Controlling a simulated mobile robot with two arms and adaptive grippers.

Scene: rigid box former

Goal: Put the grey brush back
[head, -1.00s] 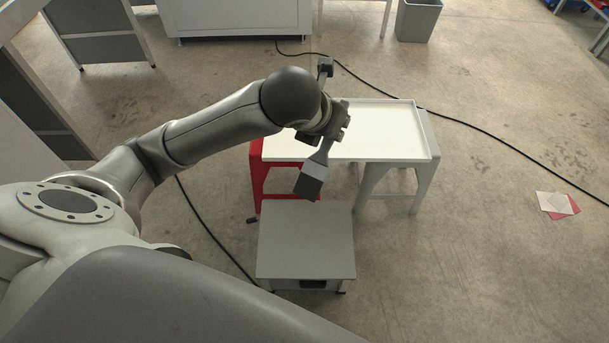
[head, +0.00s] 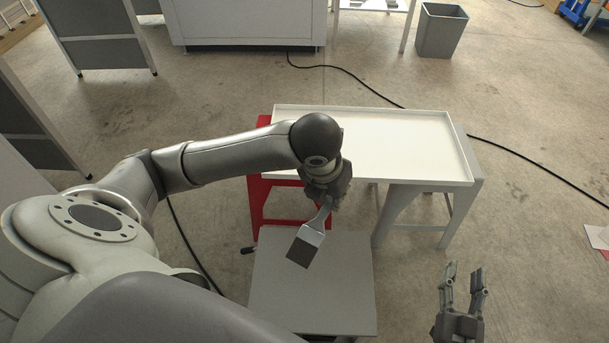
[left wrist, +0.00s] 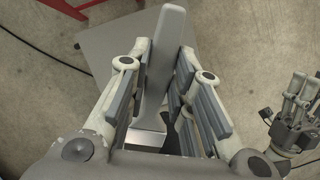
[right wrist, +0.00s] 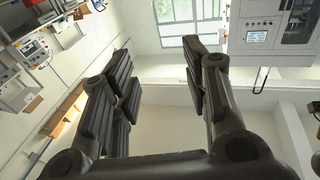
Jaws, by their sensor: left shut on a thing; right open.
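The grey brush (head: 305,247) hangs tilted from my left gripper (head: 328,190), its dark bristles down and its metal ferrule above them. The left gripper is shut on its handle; the left wrist view shows the grey handle (left wrist: 165,45) between the fingers (left wrist: 160,75). In the head view the brush appears over the low grey-topped stand (head: 310,300); its height above the stand is hard to tell. My right gripper (head: 465,272) is open and empty at the lower right of the head view; its spread fingers (right wrist: 158,60) also show in the right wrist view.
A bare white tray (head: 380,140) spans a red stool (head: 262,195) and a light grey stool (head: 420,205) behind the stand. A black cable (head: 350,80) crosses the floor behind. A grey bin (head: 440,32) stands at the back. Floor right of the stools is mostly clear.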

